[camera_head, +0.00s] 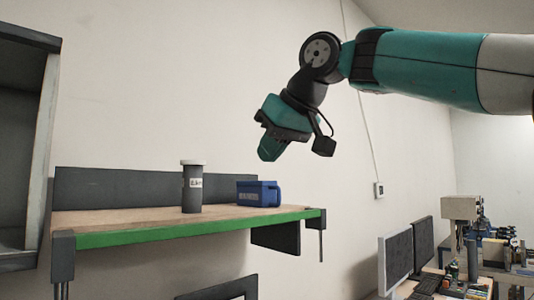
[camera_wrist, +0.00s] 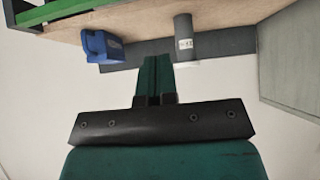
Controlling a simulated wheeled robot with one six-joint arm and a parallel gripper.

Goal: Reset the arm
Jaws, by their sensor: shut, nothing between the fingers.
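My gripper (camera_head: 268,150) is raised above the right part of a wooden shelf, pointing down and to the left, in the head view. Its fingers are together and hold nothing. In the wrist view the gripper (camera_wrist: 154,62) shows as two green fingers side by side, touching. My arm reaches in from the upper right of the head view, with the elbow bent.
A green-edged shelf (camera_head: 150,233) holds a grey bottle with a white lid (camera_head: 193,188) and a blue box (camera_head: 258,194), both below my gripper. A grey cabinet (camera_head: 45,150) stands at left. Monitors (camera_head: 397,262) and machines (camera_head: 465,225) fill the lower right.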

